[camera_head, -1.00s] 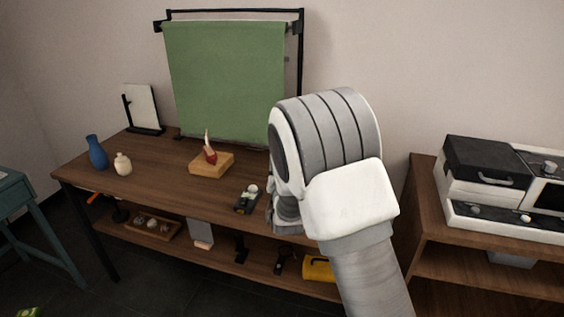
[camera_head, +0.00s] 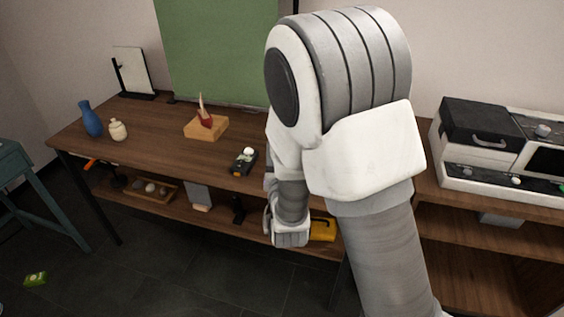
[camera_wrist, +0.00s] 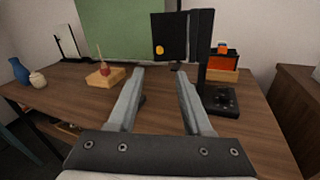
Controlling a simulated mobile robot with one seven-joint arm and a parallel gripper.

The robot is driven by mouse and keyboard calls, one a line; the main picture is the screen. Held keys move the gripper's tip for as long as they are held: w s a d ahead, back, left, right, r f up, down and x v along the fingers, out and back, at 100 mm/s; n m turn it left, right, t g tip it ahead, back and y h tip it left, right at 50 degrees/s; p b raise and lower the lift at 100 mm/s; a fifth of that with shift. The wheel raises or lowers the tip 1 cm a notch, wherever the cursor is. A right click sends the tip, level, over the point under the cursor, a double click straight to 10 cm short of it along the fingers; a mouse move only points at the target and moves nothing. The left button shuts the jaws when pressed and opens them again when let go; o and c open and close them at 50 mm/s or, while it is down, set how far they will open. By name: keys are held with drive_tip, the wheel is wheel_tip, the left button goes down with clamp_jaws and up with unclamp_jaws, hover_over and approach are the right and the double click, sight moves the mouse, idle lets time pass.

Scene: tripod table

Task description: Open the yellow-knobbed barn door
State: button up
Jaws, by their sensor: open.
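The yellow-knobbed barn door shows in the wrist view as a dark upright panel (camera_wrist: 176,36) on a black frame, with a round yellow knob (camera_wrist: 159,49) low on its left side. A dark post stands at its right. My gripper (camera_wrist: 160,73) is open and empty, its two grey fingers apart and pointing at the panel, with the knob just beyond the gap. The fingers appear short of the door, not touching it. In the head view my arm hides the door.
The wooden table (camera_head: 150,130) holds a blue vase (camera_head: 91,119), a cream vase (camera_head: 117,130), a wooden block with a red item (camera_head: 206,127) and a small black device (camera_head: 244,162). A green cloth (camera_head: 222,50) hangs behind. An orange object (camera_wrist: 223,62) stands right of the door.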

drive_tip(key=s, duration=0.5)
drive_tip(key=shift+d, duration=0.25)
